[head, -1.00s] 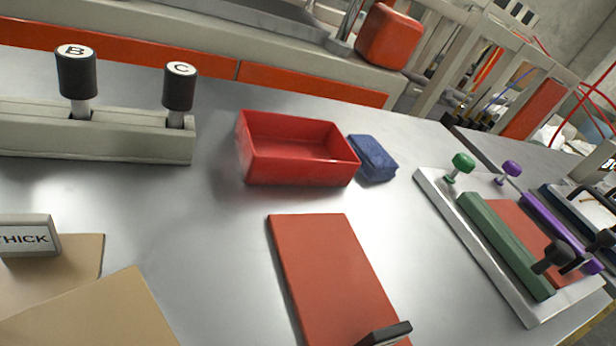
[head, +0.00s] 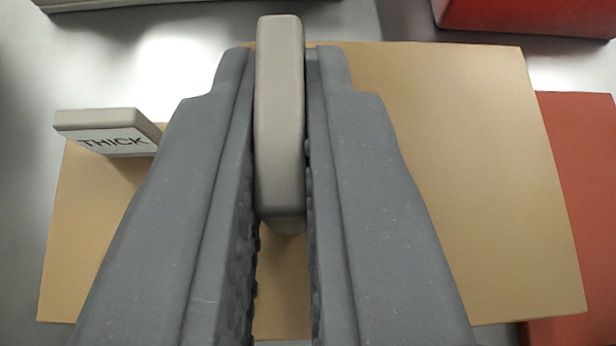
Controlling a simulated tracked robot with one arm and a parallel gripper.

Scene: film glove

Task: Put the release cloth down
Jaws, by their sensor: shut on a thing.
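My gripper (head: 281,130) fills the middle of the head view, its two grey jaws shut on an upright pale grey-beige grip block. The tan release cloth (head: 460,170) spreads below and to the right of the jaws. The held block appears to belong to it, but the join is hidden by the jaws. The cloth's right side overlaps a red-orange sheet (head: 582,180). I cannot tell whether the cloth touches the surface or hangs just above it.
A red tray (head: 530,18) stands at the top right, beyond the cloth. A pale bar (head: 90,4) shows at the top left edge. Bare shiny metal table (head: 170,60) shows at the upper left and in a strip along the top.

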